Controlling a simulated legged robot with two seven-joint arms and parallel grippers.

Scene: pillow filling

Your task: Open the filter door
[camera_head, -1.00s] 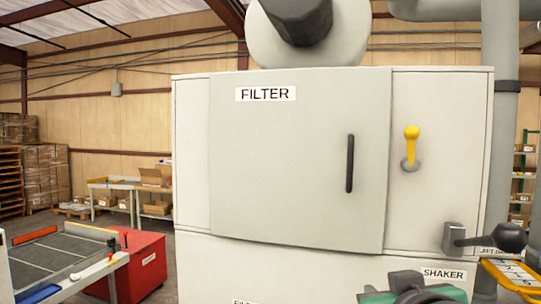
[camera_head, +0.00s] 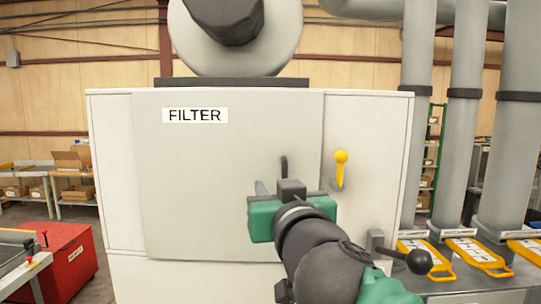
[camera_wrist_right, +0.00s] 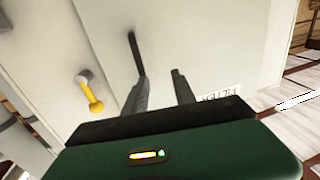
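The pale grey filter door (camera_head: 225,165), labelled FILTER, is on the front of a white cabinet and looks closed. Its black vertical handle (camera_head: 284,166) shows only at its upper end; my right gripper (camera_head: 272,187) hides the rest. In the right wrist view the handle (camera_wrist_right: 133,50) stands just ahead of the left-hand finger of my right gripper (camera_wrist_right: 159,79). The two fingers are spread apart with nothing clearly between them. I cannot tell whether a finger touches the handle. My left gripper is not in view.
A yellow lever (camera_head: 341,168) sticks out right of the door, also seen in the right wrist view (camera_wrist_right: 92,95). A black-knobbed lever (camera_head: 418,261) is lower right. Grey pipes (camera_head: 465,130) stand at the right; a red box (camera_head: 66,262) is at the lower left.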

